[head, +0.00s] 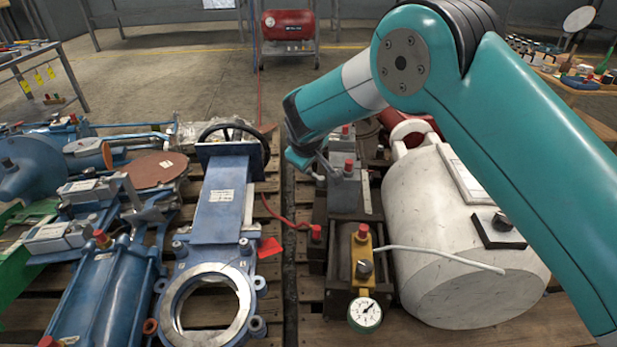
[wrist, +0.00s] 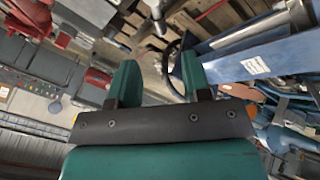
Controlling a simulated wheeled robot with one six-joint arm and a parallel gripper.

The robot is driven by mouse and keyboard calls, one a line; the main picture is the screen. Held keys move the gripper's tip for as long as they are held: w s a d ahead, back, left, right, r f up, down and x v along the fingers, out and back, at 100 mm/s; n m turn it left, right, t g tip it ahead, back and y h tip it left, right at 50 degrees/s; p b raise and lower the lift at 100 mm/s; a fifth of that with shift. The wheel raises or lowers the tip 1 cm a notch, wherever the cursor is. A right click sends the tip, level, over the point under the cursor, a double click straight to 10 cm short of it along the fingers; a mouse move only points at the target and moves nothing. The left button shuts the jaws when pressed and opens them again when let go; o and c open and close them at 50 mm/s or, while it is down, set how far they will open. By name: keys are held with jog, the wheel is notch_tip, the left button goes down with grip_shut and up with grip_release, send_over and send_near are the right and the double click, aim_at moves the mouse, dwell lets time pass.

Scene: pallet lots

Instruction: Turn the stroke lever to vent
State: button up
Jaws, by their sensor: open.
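My gripper (head: 308,165) hangs in front of the grey blocks on the right-hand pallet, right of the blue gate valve. In the wrist view its two green fingers (wrist: 158,78) are apart, with nothing held between them. A thin grey rod (wrist: 157,12) shows beyond the fingertips; I cannot tell whether it is the stroke lever. No vent marking is readable. A yellow block (head: 361,250) with a dark knob (head: 364,268) and a round gauge (head: 365,313) stands nearer the camera, apart from my gripper. The gripper partly hides the grey block (head: 345,187).
The blue gate valve (head: 217,205) with a black handwheel (head: 233,131) lies left of my gripper. A white cylinder (head: 455,240) fills the right. A red hose (head: 283,213) and a pale hose (head: 440,254) cross the area. A narrow gap separates the pallets.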

aim_at(313, 176)
jog(key=b+x, duration=0.3)
jog(key=x, duration=0.4)
jog(key=shift+w+f, duration=0.2)
jog(key=shift+f, duration=0.1)
grip_shut()
